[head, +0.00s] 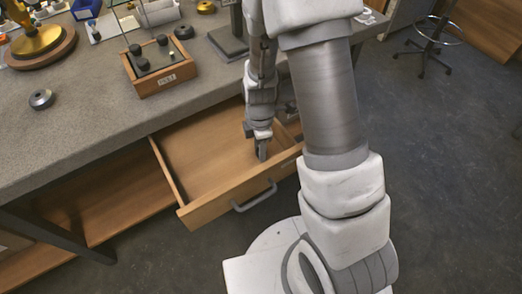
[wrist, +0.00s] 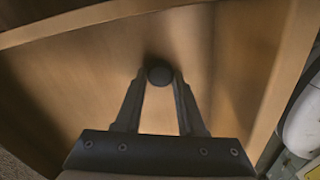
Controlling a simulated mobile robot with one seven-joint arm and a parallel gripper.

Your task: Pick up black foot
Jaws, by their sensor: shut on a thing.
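The black foot (wrist: 159,75) is a small dark round piece. In the wrist view it sits between the two fingertips of my gripper (wrist: 160,82), which is shut on it. In the head view my gripper (head: 261,152) points down inside the open wooden drawer (head: 205,208), near its front right part. The foot is hard to make out there, hidden by the fingers. The wrist view shows the bare drawer floor around it. I cannot tell whether the foot still touches the floor.
The grey counter (head: 95,125) stands above and behind the drawer. On it are a wooden box (head: 165,80) with several black knobs and a dark disc (head: 41,99). A brass lamp base (head: 38,45) is at the far left. A stool (head: 432,40) stands back right on open floor.

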